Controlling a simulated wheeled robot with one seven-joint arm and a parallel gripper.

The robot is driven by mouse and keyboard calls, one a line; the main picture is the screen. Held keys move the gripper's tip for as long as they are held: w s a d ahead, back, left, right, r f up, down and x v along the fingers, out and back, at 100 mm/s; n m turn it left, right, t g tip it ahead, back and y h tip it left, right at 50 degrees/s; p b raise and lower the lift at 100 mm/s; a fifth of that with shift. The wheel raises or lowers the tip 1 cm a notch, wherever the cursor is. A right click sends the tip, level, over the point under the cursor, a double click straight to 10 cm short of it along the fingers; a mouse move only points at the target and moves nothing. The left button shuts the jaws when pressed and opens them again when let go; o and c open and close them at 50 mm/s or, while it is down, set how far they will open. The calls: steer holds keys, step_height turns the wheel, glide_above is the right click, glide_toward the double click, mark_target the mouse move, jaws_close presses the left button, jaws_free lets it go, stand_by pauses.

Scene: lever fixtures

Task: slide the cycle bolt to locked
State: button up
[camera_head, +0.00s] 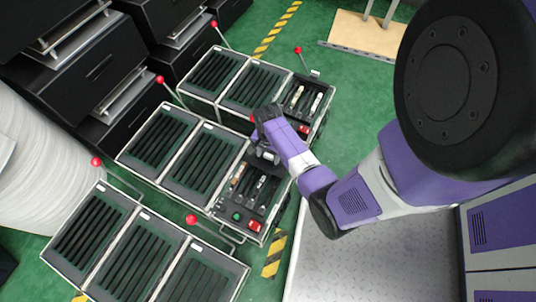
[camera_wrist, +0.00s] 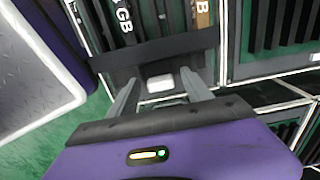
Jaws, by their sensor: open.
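My gripper (camera_head: 264,152) reaches down over the control panel at the right end of the middle fixture (camera_head: 250,200). In the wrist view my gripper (camera_wrist: 160,90) is open, its two grey fingers spread. A small white block (camera_wrist: 160,83) shows between the fingers, and I see no contact with it. I cannot tell which part is the cycle bolt; my gripper and wrist cover part of the panel. The panel shows dark and brown slots, a green button (camera_head: 237,216) and a red block (camera_head: 254,226).
Several black slatted cabinets with red-knobbed levers stand around, one lever (camera_head: 192,219) near the panel's front. Another fixture with a similar panel (camera_head: 303,100) stands behind. Free green floor (camera_head: 345,100) lies to the right, with striped tape (camera_head: 273,254) in front.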

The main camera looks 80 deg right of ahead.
mark_target(268, 156)
step_height(268, 156, up, 8)
steer(key=p, duration=0.4)
steer(key=shift+f, duration=0.1)
stand_by(0.5)
